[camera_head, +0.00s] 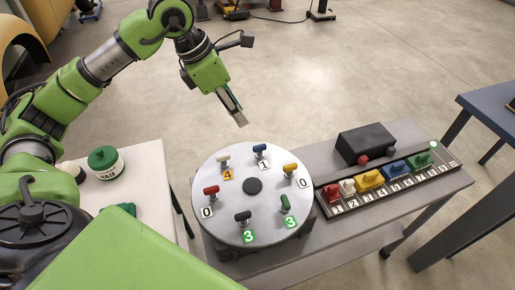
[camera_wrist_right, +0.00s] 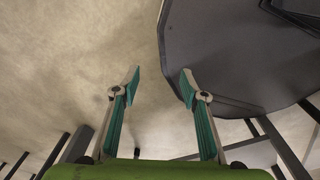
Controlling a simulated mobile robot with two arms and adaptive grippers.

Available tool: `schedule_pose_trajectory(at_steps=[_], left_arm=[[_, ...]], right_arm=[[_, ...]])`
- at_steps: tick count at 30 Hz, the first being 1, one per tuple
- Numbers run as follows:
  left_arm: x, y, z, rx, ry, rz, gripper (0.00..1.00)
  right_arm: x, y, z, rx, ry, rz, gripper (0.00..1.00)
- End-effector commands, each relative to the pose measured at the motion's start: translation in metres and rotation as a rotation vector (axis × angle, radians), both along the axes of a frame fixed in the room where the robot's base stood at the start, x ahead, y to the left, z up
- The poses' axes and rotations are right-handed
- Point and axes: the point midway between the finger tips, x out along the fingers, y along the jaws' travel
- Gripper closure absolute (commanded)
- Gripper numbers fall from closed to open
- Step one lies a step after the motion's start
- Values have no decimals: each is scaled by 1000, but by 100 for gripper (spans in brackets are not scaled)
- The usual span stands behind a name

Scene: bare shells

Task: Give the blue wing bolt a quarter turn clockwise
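The blue wing bolt (camera_head: 260,149) stands at the far edge of the round grey disc (camera_head: 235,179) in the head view, with a white "1" label beside it. My left gripper (camera_head: 239,119) hangs in the air above and to the left of the blue bolt, apart from it, fingers pointing down. Its fingers are seen nearly edge-on, so the gap between them is unclear. My right gripper (camera_wrist_right: 158,88) shows in the right wrist view with its two teal-padded fingers spread and nothing between them. It is not seen in the head view.
White (camera_head: 223,159), yellow (camera_head: 290,169), green (camera_head: 286,203), black (camera_head: 243,216) and red (camera_head: 211,191) wing bolts ring the disc. A numbered strip (camera_head: 388,188) with coloured blocks and a black box (camera_head: 366,141) stand right. A green-lidded jar (camera_head: 105,162) stands left.

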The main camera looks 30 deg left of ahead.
Motion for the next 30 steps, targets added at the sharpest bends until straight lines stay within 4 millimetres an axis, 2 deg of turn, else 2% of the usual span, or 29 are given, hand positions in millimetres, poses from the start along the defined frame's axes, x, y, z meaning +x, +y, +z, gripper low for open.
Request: schedule_pose_trajectory(at_steps=[2,8,21,30], left_arm=[[1,-1,-7,-1,1,0,73],[7,-8,-29,0,6,-1,73],[32,-31,-109,-2,4,-1,73],[39,-35,-130,-1,1,0,73]], right_arm=[[4,0,-3,0,-6,0,60],[13,1,6,2,-19,-1,60],[12,10,28,13,-19,-4,60],[11,9,31,11,-17,-3,60]])
